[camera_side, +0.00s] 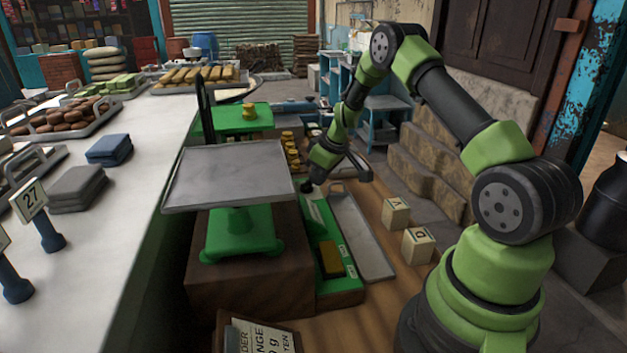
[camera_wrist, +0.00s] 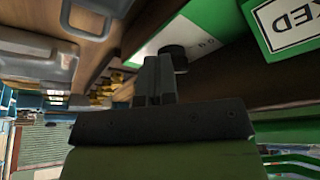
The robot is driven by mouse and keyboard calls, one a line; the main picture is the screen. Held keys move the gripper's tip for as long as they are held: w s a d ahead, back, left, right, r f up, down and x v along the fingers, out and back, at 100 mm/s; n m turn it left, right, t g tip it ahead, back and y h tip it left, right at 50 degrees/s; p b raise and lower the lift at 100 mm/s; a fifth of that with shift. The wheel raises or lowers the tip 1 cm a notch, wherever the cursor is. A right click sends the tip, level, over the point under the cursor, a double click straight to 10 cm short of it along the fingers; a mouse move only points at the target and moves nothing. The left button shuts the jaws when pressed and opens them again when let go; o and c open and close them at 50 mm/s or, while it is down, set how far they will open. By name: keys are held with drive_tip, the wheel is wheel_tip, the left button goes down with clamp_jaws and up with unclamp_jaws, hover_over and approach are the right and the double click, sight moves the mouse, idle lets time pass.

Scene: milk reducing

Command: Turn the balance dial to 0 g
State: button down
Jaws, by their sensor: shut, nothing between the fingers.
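The balance has a wide grey pan (camera_side: 228,172) in front on a green stand (camera_side: 240,238), set on a wooden block. A smaller green platform (camera_side: 228,119) behind it carries a brass weight (camera_side: 249,111). My gripper (camera_side: 307,187) points down over the far end of a green panel (camera_side: 325,235) right of the pan. In the wrist view my gripper (camera_wrist: 155,66) is shut and empty. A small dark round knob (camera_wrist: 177,54), apparently the dial, stands just beside the fingertips on a white strip (camera_wrist: 160,38). Contact is unclear, and the strip's marks are too small to read.
A grey metal tray (camera_side: 362,240) and two lettered cubes (camera_side: 397,212) (camera_side: 418,245) lie right of the panel. Several brass weights (camera_side: 290,148) stand behind. A white counter (camera_side: 110,215) with goods fills the left. A paper sign (camera_side: 262,337) stands at the front.

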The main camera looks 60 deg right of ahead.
drive_tip(key=shift+d+n, duration=0.15)
drive_tip(key=shift+n, duration=0.45)
drive_tip(key=shift+w+d, duration=0.15)
drive_tip(key=shift+w, duration=0.05)
idle(1.1)
idle(0.7)
